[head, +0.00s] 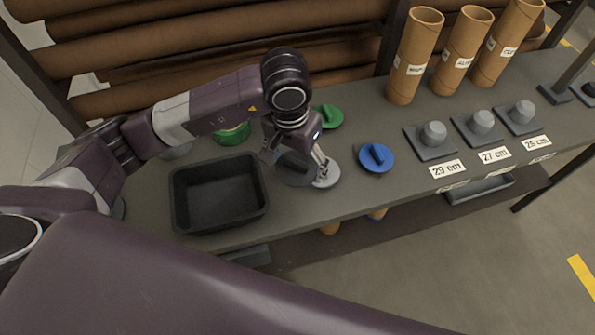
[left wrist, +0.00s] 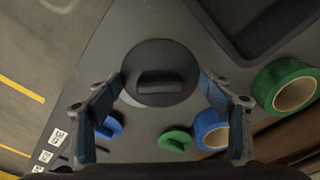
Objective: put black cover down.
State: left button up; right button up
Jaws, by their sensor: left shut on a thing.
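The black cover (head: 293,171) is a flat dark disc with a raised bar handle. My left gripper (head: 297,160) is over it, to the right of the black tray. In the left wrist view the cover (left wrist: 158,85) sits between the two fingertips of the left gripper (left wrist: 161,82), which is shut on its edges. A light grey cover (head: 328,176) is just right of it in the head view; its pale edge shows partly under the black cover in the wrist view. I cannot tell how high the black cover is above the bench. My right gripper is not in view.
A black tray (head: 219,228) stands left on the grey bench. A blue cover (head: 376,158), green cover (head: 328,116) and green tape roll (head: 232,134) are nearby. Brown tubes (head: 414,60) and labelled grey stands (head: 433,134) are right. Bare bench lies in front of the blue cover.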

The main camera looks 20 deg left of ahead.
aim_at(297, 176)
pick_arm(q)
notch_tip(297, 176, down, 5)
jog(key=shift+r+p, duration=0.1)
jog(key=shift+p, duration=0.25)
jog(key=shift+f, duration=0.25)
jog(key=shift+c, duration=1.1)
jog(key=shift+s, duration=0.15)
jog(key=shift+c, duration=0.2)
jog(key=o, duration=1.1)
jog(key=shift+f, duration=0.1)
jog(key=shift+o, duration=1.4)
jog(key=shift+w, duration=0.2)
jog(key=r+b, duration=0.1)
jog(key=r, duration=0.3)
jog(key=s+r, duration=0.1)
jog(key=r, duration=0.3)
jog(key=r+b, duration=0.1)
jog(key=r, duration=0.3)
jog(key=shift+s+a+b, duration=0.15)
jog(key=shift+s+b, duration=0.1)
jog(key=shift+b, duration=0.1)
